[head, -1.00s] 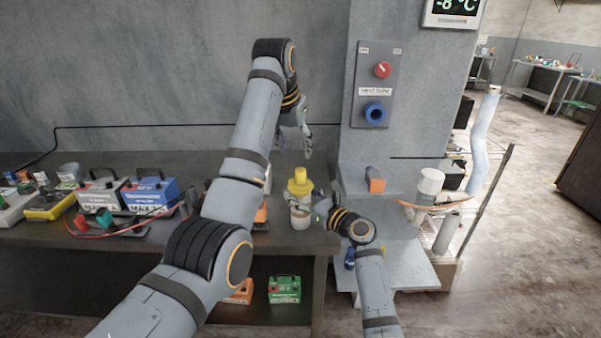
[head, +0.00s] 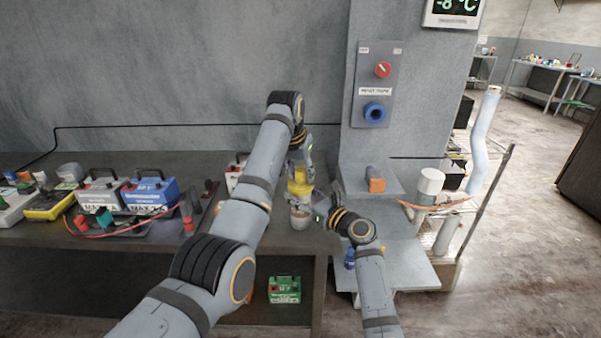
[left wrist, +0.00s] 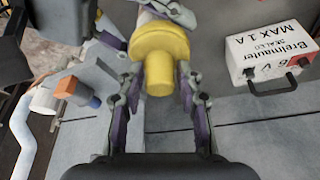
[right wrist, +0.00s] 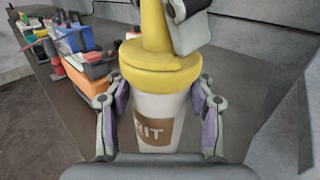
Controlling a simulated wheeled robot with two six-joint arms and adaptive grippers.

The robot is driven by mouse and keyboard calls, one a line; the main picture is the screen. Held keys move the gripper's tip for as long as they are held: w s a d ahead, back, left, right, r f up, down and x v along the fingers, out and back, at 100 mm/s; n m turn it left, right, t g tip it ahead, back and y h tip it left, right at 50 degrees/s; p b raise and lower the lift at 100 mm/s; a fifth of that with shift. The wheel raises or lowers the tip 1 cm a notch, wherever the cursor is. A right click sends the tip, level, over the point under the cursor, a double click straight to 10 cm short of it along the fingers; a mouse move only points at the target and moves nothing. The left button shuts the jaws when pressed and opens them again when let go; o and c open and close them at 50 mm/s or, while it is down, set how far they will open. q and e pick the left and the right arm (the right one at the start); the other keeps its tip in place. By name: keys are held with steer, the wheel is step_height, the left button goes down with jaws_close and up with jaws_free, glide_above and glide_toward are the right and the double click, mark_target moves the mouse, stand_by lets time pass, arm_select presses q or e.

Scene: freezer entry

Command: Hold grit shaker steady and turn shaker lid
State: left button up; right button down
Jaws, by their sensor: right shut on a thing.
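The grit shaker (head: 299,209) stands upright near the right end of the workbench, with a white body and brown band. Its "RIT" lettering shows in the right wrist view (right wrist: 150,106). Its yellow lid (head: 299,187) is on top; the lid's narrow knob (left wrist: 160,79) shows in the left wrist view. My right gripper (right wrist: 158,125) is shut on the body. My left gripper (left wrist: 160,125) is open over the lid, fingers on either side of the knob with gaps. One left finger (right wrist: 188,32) shows beside the knob in the right wrist view.
Batteries, including a blue one (head: 151,190), and cables fill the bench to the left. A grey pillar with a switch panel (head: 374,84) rises behind right, with a step holding an orange-ended part (head: 376,186). A green battery (head: 284,290) sits on the lower shelf.

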mark_target(300, 170)
arm_select(q)
jaws_close()
steer(key=n+y, duration=0.1)
steer(key=n, duration=0.3)
steer(key=shift+n+y, duration=0.4)
steer(key=shift+o, duration=2.2)
jaws_free()
steer(key=shift+r, duration=0.1)
step_height(300, 170, up, 10)
steer(key=shift+f, duration=0.1)
